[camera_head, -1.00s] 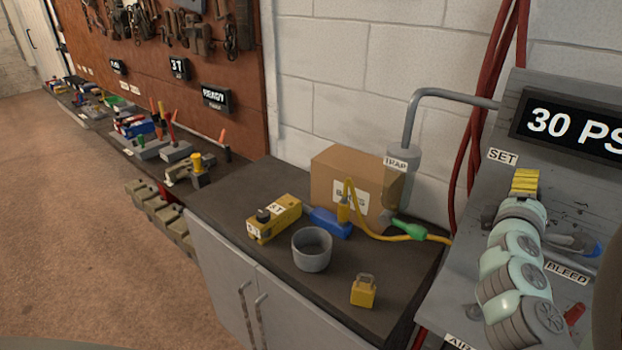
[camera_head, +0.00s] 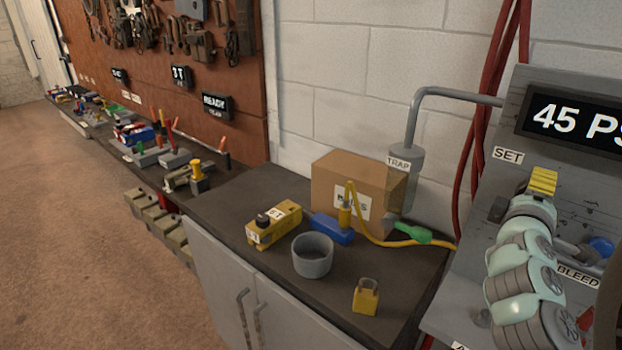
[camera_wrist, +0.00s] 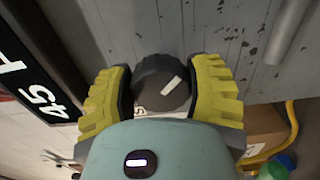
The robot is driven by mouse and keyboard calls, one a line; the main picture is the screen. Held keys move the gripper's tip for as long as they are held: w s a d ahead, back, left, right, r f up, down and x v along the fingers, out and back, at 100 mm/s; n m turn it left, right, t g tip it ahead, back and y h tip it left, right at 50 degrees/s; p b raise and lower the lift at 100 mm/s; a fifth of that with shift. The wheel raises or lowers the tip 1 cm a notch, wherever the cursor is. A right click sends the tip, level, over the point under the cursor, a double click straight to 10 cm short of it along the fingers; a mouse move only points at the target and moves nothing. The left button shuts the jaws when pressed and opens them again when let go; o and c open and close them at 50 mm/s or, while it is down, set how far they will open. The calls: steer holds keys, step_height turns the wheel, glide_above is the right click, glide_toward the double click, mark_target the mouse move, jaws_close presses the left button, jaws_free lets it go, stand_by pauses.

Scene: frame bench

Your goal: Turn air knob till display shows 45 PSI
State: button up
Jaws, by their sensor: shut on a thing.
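The display (camera_head: 570,118) on the grey panel reads 45 with "PS" after it, cut off by the picture's right edge. It also shows at the left of the wrist view (camera_wrist: 42,98). The air knob (camera_wrist: 162,82) is dark and round with a white pointer mark. My gripper (camera_wrist: 164,88) has its yellow fingers on both sides of the knob and is shut on it. In the head view my gripper (camera_head: 542,182) is at the panel beside the SET label (camera_head: 507,154), and it mostly hides the knob.
A BLEED label (camera_head: 577,276) and a blue knob (camera_head: 602,246) are right of my arm. Left of the panel, the bench holds a cardboard box (camera_head: 345,200), a grey cup (camera_head: 312,258), a yellow padlock (camera_head: 366,297) and a yellow hose (camera_head: 375,238). Red hoses (camera_head: 478,130) hang behind.

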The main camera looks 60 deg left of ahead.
steer(key=o, duration=1.2)
